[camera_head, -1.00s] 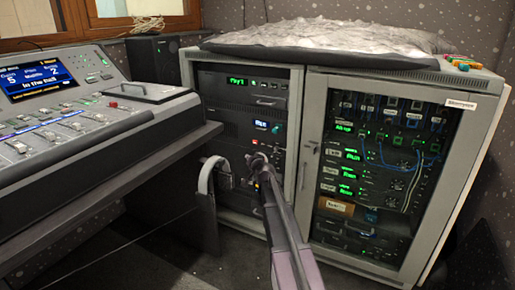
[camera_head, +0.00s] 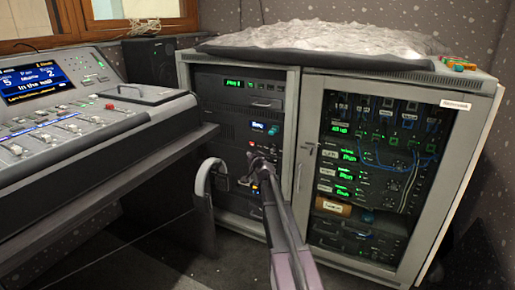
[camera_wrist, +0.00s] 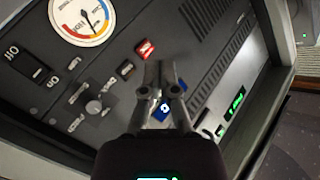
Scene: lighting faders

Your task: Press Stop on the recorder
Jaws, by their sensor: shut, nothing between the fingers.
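The left rack cabinet holds several dark units. Its top unit has a green display (camera_head: 232,83) that seems to read "Play". A unit below it has a small blue-white display (camera_head: 257,126) and a red knob or button beside it. I cannot tell for sure which unit is the recorder, and no Stop label is readable. My gripper (camera_head: 252,158) is shut and empty in front of the lower left rack. In the wrist view my gripper (camera_wrist: 161,68) points at a panel, just beside a lit red button (camera_wrist: 145,49). A blue-lit square (camera_wrist: 163,111) shows behind the fingers. Contact cannot be told.
A round gauge (camera_wrist: 82,18), a knob and switches sit left of the gripper in the wrist view. A glass-door rack (camera_head: 365,180) stands at the right.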

